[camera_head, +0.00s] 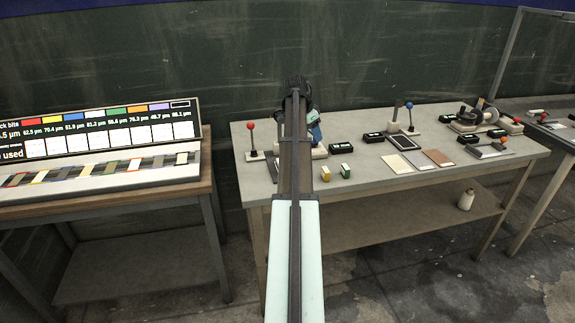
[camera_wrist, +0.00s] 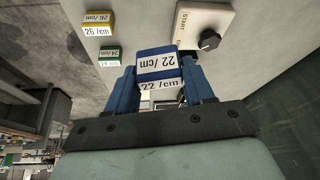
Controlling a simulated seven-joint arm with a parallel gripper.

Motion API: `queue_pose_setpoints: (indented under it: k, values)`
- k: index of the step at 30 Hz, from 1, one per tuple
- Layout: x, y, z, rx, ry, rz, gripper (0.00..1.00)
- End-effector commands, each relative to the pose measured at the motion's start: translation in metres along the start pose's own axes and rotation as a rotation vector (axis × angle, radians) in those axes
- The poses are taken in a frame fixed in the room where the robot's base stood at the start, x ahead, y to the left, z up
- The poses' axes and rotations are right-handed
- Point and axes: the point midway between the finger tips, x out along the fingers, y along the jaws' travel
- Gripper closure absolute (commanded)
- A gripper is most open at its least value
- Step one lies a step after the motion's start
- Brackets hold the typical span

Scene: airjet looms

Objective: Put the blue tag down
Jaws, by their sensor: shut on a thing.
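The blue tag (camera_wrist: 156,64) is a small block with a white label reading 22 /cm. My gripper (camera_wrist: 162,84) is shut on it, with the blue fingers on either side of the tag in the wrist view. In the head view my arm reaches over the table and hides most of my gripper; a blue bit (camera_head: 316,133) shows just right of the arm. I cannot tell whether the tag touches the table.
A yellow tag (camera_wrist: 97,24) and a green tag (camera_wrist: 109,55) stand on the table (camera_head: 395,190) beside my gripper. A START box with a black knob (camera_wrist: 209,40) is close by. A red-balled lever (camera_head: 251,140) stands left of my arm.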

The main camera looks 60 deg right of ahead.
Motion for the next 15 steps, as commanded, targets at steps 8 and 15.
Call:
queue_pose_setpoints:
  k: [8,15]
  values:
    - [-0.039,-0.034,0.068,-0.091,0.001,-0.047,0.77]
    - [-0.047,-0.028,0.087,-0.132,-0.010,-0.041,0.77]
